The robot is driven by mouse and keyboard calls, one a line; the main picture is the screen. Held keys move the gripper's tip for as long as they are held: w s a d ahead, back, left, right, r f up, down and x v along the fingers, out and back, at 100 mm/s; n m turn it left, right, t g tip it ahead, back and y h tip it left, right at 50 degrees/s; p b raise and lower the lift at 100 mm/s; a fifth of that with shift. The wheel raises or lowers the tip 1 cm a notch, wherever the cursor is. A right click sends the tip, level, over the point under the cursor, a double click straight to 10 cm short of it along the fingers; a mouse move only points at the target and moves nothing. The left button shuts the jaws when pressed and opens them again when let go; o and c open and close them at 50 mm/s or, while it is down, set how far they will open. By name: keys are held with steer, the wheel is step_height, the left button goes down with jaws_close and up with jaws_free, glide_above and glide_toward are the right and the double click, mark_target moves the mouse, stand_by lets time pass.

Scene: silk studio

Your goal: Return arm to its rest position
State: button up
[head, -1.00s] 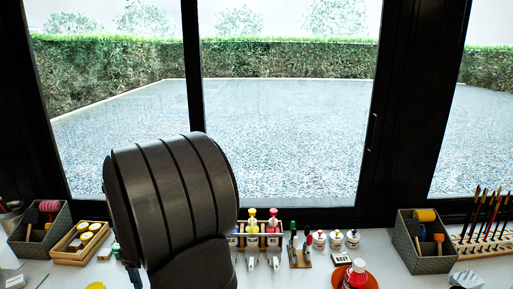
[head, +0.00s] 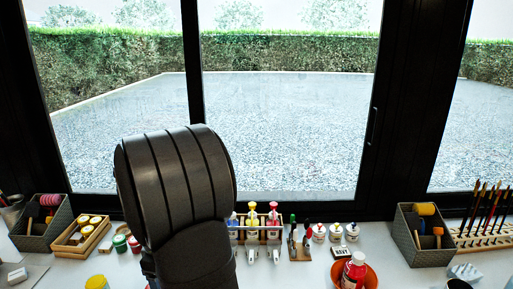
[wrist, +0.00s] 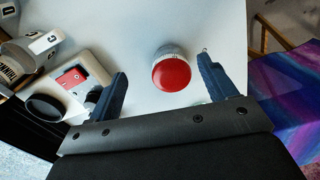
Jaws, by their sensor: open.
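My gripper (wrist: 163,66) shows in the wrist view with its two dark blue fingers wide apart and nothing between them. A jar with a red lid (wrist: 171,74) stands on the white table (wrist: 205,20) beyond the fingers, apart from them as far as I can tell. In the head view my dark arm link rises at left of centre and hides part of the table. My gripper is not visible there.
In the head view a red bottle (head: 355,270) stands in an orange dish (head: 371,276) at the front. Grey bins (head: 420,255), a wooden tray (head: 72,243), a bottle rack (head: 272,240) and a brush rack (head: 480,242) line the window. A white device (wrist: 95,65) lies left in the wrist view.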

steer(key=d+r, duration=0.5)
steer(key=d, duration=0.3)
steer(key=w+a+n, duration=0.1)
steer(key=w+a, duration=0.5)
steer(key=a, duration=0.5)
steer(key=w+a+n, duration=0.2)
steer(key=w+a, duration=0.5)
steer(key=a, duration=0.4)
steer(key=s+a+f, duration=0.2)
steer(key=a+f, duration=0.2)
steer(key=a, duration=0.2)
steer(key=shift+a+f, duration=0.25)
steer(key=shift+a, duration=0.15)
steer(key=shift+w+d, duration=0.1)
steer(key=s+d+r+m, duration=0.1)
steer(key=d+r, duration=0.1)
steer(key=d, duration=0.7)
steer(key=s+d+r, duration=0.2)
steer(key=d+r, duration=0.1)
steer(key=d, duration=0.6)
steer(key=shift+d+m, duration=0.4)
steer(key=shift+s+r, duration=0.1)
